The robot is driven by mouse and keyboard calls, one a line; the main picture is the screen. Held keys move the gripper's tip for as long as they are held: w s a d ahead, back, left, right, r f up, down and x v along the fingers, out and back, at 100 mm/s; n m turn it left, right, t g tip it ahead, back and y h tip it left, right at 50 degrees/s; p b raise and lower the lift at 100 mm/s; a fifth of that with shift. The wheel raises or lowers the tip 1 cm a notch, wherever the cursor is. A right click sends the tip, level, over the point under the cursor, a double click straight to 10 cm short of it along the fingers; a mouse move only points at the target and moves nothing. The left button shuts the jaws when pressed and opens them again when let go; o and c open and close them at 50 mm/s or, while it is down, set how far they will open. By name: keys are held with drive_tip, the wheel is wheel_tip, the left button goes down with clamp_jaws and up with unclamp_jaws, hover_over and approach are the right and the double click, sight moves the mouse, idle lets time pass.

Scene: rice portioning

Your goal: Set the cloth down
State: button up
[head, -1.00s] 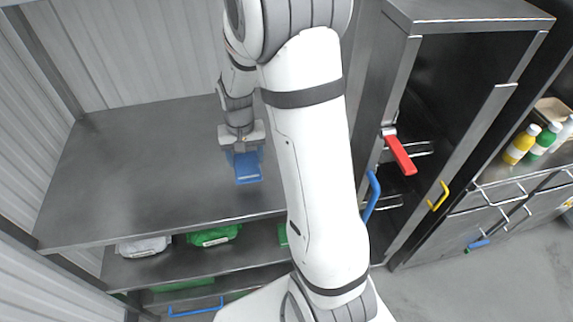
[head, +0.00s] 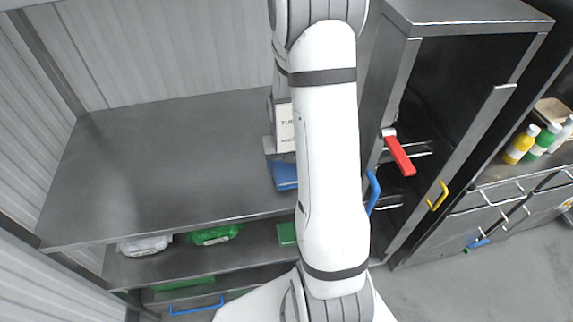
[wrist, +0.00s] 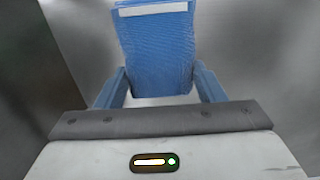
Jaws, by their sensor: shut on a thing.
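The blue cloth (wrist: 158,50) is held in my gripper (wrist: 160,90) in the wrist view. It is folded, with a white strip along its far edge, and sits between the two blue fingers. In the head view the cloth (head: 285,176) shows as a blue patch over the right part of the steel table (head: 150,165), partly hidden behind my arm. My gripper (head: 280,158) is mostly hidden there too. I cannot tell whether the cloth touches the tabletop.
The left and middle of the tabletop are bare. A shelf below holds a white bag (head: 145,245) and green packs (head: 214,235). A steel cabinet (head: 470,60) with a red handle (head: 398,155) stands close on the right. Bottles (head: 522,143) stand on a far-right counter.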

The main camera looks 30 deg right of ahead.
sight(284, 166)
drive_tip(key=shift+d+f, duration=0.15)
drive_tip(key=shift+f, duration=0.25)
drive_tip(key=shift+f+b, duration=0.25)
drive_tip(key=shift+b, duration=0.05)
drive_tip(key=o, duration=1)
drive_tip(key=shift+r+p, duration=0.15)
drive_tip(key=shift+p, duration=0.2)
drive_tip(key=r, duration=0.7)
drive_tip(key=shift+a+r, duration=0.2)
drive_tip(key=shift+r, duration=0.15)
